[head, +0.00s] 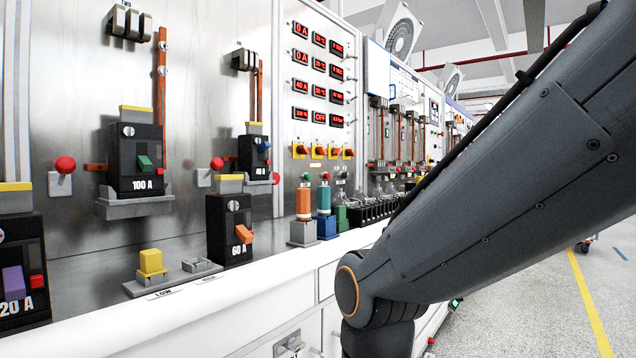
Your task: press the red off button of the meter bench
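The meter bench has a steel panel (225,95) with rows of red digital displays (318,60), one of which reads OFF. Several red round knobs show on it. My arm crosses the right side of the picture and bends down out of the bottom edge. My gripper is out of view.
A yellow block (151,262), an orange plug (303,203) and a blue-based plug (325,226) stand on the ledge (240,285).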

